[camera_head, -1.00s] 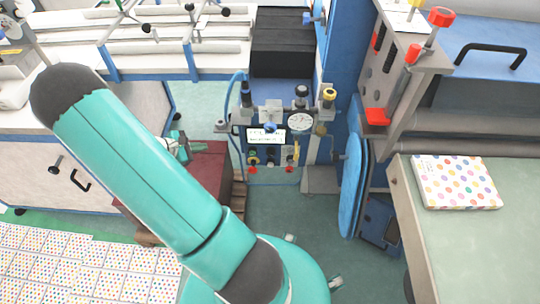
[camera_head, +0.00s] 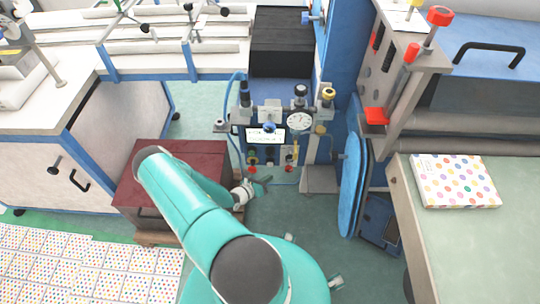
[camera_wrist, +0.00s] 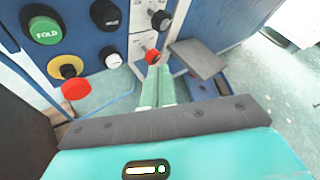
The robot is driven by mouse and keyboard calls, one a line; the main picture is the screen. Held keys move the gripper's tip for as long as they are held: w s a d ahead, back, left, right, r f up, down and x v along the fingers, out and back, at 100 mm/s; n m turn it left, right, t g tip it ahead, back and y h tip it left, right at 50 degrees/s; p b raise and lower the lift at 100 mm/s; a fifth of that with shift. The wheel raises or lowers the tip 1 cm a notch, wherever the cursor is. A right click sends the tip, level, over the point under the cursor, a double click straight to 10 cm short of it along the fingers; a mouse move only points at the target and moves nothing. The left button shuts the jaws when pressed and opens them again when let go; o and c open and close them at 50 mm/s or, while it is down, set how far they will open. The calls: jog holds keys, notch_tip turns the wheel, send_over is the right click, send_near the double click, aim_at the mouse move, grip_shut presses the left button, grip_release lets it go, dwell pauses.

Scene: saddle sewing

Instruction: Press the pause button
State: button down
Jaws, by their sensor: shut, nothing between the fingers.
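The control panel (camera_head: 270,175) has a small display, a gauge and several buttons and knobs. In the wrist view it shows a green FOLD button (camera_wrist: 45,30), a red button (camera_wrist: 76,89) below a yellow ring, and a smaller red button (camera_wrist: 152,56). I cannot read which one is the pause button. My gripper (camera_head: 264,182) is in front of the panel's lower part. In the wrist view its teal fingers (camera_wrist: 158,72) are shut and empty, with their tips just below the smaller red button. I cannot tell if they touch it.
A dark red box (camera_head: 185,160) stands left of the panel, beneath my arm. A blue padded panel (camera_head: 352,185) stands to the right. A table with a dotted book (camera_head: 455,182) is further right. Floor shows between them.

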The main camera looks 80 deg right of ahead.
jog(key=w+d, duration=0.2)
jog(key=d, duration=0.6)
jog(key=shift+d, duration=0.3)
dwell(2.1)
jog(key=shift+w+d, duration=0.1)
jog(key=shift+d, duration=0.3)
jog(key=shift+w+d, duration=0.1)
jog(key=shift+d, duration=0.45)
dwell(0.8)
jog(key=shift+a, duration=0.15)
jog(key=shift+s+a, duration=0.2)
jog(key=shift+a, duration=0.6)
jog(key=shift+s+a, duration=0.2)
jog(key=shift+a, duration=0.6)
jog(key=shift+s+a, duration=0.15)
jog(key=shift+a, duration=0.7)
jog(key=shift+s+a, duration=0.2)
jog(key=shift+a, duration=0.6)
